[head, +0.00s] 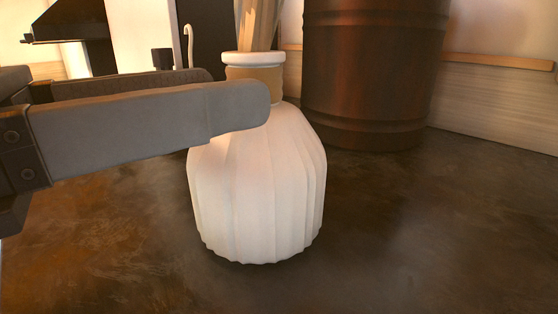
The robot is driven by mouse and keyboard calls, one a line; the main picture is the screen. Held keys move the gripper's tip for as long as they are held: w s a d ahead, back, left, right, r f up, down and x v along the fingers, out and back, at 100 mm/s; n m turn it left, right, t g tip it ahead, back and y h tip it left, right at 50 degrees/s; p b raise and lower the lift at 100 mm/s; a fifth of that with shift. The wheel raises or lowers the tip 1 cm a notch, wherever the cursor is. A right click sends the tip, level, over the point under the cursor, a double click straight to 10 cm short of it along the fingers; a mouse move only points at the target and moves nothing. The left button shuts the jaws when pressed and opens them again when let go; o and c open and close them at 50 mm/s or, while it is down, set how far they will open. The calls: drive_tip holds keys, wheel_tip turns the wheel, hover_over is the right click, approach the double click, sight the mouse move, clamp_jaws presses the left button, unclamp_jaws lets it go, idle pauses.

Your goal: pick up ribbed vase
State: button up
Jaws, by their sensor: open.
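The ribbed vase (262,205) is white with vertical ribs, a tan band around its neck and a white rim. It stands upright on the dark brown surface (420,245) in the middle of the head view. Pale stalks or sticks (258,25) rise from its mouth. My gripper (235,88) comes in from the left and is open. Its near finger passes in front of the vase's shoulder and lower neck and hides part of them. The far finger lies behind, at the left of the neck. I cannot tell whether either finger touches the vase.
A large dark reddish-brown cylinder (373,75) stands behind the vase to the right. A pale wall with a wooden strip (500,62) runs behind it. A dark hood-like shape (70,22) is at the upper left. The surface in front and to the right is clear.

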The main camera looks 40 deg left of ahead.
drive_tip(key=p+x, duration=0.3)
drive_tip(key=x, duration=0.4)
drive_tip(key=shift+a+r, duration=0.15)
drive_tip(key=shift+r, duration=0.05)
drive_tip(key=shift+w+f, duration=0.1)
drive_tip(key=shift+w, duration=0.25)
clamp_jaws()
idle(0.9)
